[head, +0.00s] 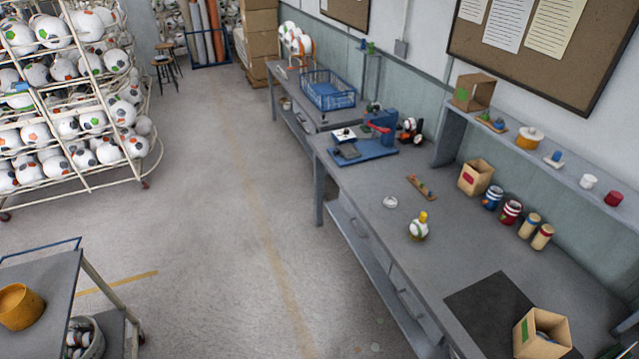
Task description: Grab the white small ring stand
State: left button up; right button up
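A small white ring (390,202), which looks like the ring stand, lies on the grey workbench (350,185) near its front edge. It appears empty, with nothing on it. A small white and green ball (418,230) with a yellow piece on top sits to its right and nearer the camera, apart from it. A blue press (375,143) stands farther back on the bench to the left. Neither of my grippers shows in the head view.
A wooden strip (421,187) with small parts, a cardboard box (475,178) and several cans and jars stand toward the wall. A dark mat (488,308) with an open box (541,335) is at the near end. Floor in front of the bench is clear.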

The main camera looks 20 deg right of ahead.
aim_at(389, 202)
jog(key=u, duration=0.35)
jog(key=i, duration=1.6)
jog(key=z, duration=0.6)
jog(key=i, duration=0.95)
jog(key=z, duration=0.95)
